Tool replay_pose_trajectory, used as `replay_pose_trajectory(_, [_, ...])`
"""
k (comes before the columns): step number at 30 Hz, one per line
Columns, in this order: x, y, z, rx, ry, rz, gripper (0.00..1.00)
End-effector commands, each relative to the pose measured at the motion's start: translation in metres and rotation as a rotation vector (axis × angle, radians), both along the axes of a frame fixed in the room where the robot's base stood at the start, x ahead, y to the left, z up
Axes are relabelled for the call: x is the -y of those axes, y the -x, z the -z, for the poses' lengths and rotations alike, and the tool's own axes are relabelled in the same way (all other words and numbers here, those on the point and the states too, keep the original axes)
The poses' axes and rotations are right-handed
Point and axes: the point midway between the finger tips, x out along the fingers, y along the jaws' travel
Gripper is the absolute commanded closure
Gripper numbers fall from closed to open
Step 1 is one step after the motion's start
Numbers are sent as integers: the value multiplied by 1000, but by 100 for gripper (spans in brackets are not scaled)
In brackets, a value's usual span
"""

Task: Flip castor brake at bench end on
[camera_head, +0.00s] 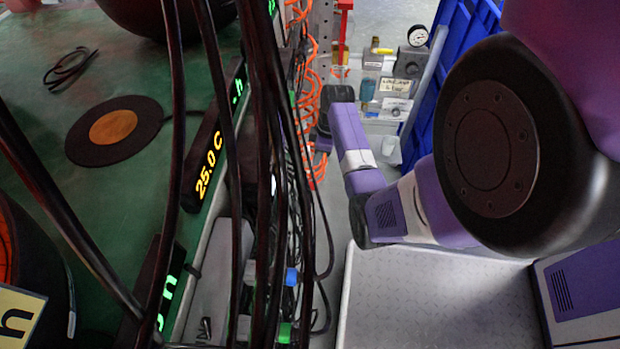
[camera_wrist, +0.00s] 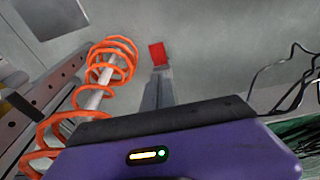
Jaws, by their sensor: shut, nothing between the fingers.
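In the wrist view a small red tab (camera_wrist: 157,53), which looks like the castor brake pedal, shows against the grey floor. My gripper (camera_wrist: 158,72) points toward it with its grey fingers together and empty. The fingertips appear close below the tab in the picture; I cannot tell whether they touch it. The castor itself is not clearly visible, and I cannot tell whether the brake is on or off. In the head view my purple arm reaches down beside the bench end, and the fingers cannot be made out.
Orange coiled hose (camera_wrist: 98,88) runs left of my fingers, beside a perforated rail (camera_wrist: 40,108). Dark cables (camera_wrist: 290,75) hang at right. In the head view the green bench (camera_head: 130,190) stands left and a blue crate (camera_head: 437,70) right. Bare floor (camera_wrist: 215,45) surrounds the tab.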

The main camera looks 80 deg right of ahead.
Motion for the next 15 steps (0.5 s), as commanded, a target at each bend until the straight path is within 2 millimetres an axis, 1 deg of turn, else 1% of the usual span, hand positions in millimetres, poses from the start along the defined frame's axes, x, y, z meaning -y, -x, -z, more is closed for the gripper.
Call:
replay_pose_trajectory(10, [1, 1, -1, -1, -6, -2, 100])
replay_pose_trajectory(13, [1, 1, 4, -1, -6, -2, 100])
replay_pose_trajectory(15, [1, 0, 11, -1, -5, -2, 100])
